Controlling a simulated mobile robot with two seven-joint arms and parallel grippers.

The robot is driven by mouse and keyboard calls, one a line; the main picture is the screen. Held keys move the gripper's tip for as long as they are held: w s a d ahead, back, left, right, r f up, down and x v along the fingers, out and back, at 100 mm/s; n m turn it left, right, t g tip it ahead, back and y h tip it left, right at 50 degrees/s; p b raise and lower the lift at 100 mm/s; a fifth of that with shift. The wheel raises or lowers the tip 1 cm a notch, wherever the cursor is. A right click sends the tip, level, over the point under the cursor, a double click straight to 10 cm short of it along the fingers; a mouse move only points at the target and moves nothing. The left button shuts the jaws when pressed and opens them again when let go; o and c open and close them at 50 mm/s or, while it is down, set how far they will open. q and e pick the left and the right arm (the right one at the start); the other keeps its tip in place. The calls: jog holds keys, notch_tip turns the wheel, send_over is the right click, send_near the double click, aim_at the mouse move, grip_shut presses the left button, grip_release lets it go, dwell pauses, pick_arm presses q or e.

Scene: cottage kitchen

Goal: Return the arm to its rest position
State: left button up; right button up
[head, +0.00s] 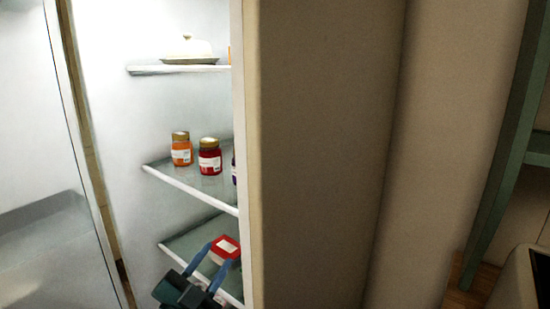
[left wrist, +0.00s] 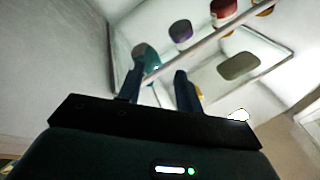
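My left gripper (head: 219,253) is at the lower shelf of the open fridge, its two blue fingers spread apart. A tub with a red and white lid (head: 226,245) shows on that shelf, just beyond the fingertips; I cannot tell whether they touch it. In the left wrist view the gripper (left wrist: 158,76) also has its fingers apart, with nothing clearly held between them. That view looks up at the shelves from below. My right gripper is not in view.
The middle shelf (head: 190,190) holds an orange jar (head: 181,152), a red jar (head: 209,162) and a partly hidden purple one. A covered white dish (head: 188,50) stands on the top shelf. The fridge's side wall (head: 320,160) stands right of the gripper; a door (head: 50,150) is at left.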

pick_arm(q)
jog(key=s+a+f+n+g+y+p, duration=0.1)
jog(key=s+f+n+g+y, duration=0.5)
jog(key=s+f, duration=1.6)
notch_tip(320, 180, down, 3)
jog(key=a+n+g, duration=0.1)
jog(key=n+g, duration=0.1)
jog(key=n, duration=0.2)
jog(key=shift+a+f+g, duration=0.15)
jog(key=shift+f+g, duration=0.05)
jog(key=shift+g, duration=0.2)
jog(key=shift+a, duration=0.1)
